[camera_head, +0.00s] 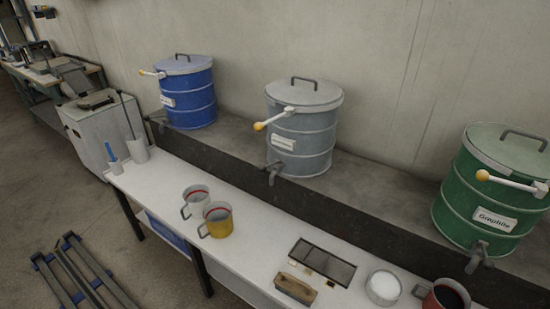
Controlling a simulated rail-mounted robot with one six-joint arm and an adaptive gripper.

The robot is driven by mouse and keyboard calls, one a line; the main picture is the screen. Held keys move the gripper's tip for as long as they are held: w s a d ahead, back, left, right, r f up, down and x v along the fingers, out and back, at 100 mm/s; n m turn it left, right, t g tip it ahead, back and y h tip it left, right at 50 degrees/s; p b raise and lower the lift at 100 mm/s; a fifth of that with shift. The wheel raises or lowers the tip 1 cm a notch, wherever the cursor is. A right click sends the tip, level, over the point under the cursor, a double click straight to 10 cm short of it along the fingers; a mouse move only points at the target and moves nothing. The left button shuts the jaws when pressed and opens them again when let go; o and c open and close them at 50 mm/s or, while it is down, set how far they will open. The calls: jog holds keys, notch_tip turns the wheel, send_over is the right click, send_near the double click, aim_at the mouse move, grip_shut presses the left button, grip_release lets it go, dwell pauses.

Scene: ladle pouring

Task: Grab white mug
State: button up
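A whitish-grey mug (194,205) with a red band inside its rim stands upright on the white table (150,181). Its handle points to the lower left. A yellow mug (217,222) stands close in front of it to the right, overlapping its lower right edge in the picture. I cannot tell whether the two mugs touch. My gripper is not in this view.
A dark tray (322,262), wooden-topped brush (296,287), white round container (384,287) and red mug (446,297) occupy the table's right part. Blue (188,90), grey (303,125) and green (490,195) drums stand behind. Tall containers (136,150) stand at the left end.

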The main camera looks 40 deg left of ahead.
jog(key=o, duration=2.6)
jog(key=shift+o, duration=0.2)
